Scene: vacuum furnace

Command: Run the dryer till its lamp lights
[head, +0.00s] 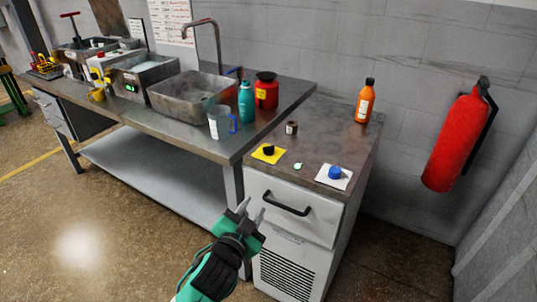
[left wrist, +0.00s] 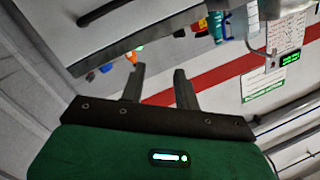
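The dryer looks to be the grey cabinet (head: 291,232) at the right end of the bench, with a black bar handle (head: 287,204) and a vent grille low on its front. On its top are a black knob on a yellow plate (head: 268,151), a blue knob on a white plate (head: 335,173) and a small light-green lamp (head: 298,166) between them. I cannot tell whether the lamp is lit. My left gripper (head: 251,208) is in front of the cabinet, left of the handle, apart from it. Its fingers are spread and empty in the left wrist view (left wrist: 156,72). My right gripper is not in view.
An orange bottle (head: 365,101) and a small dark jar (head: 292,127) stand on the cabinet top. Left of it, the bench holds a jug (head: 221,123), a teal bottle (head: 246,102), a red container (head: 266,91) and a sink (head: 184,95). A fire extinguisher (head: 455,140) hangs at right.

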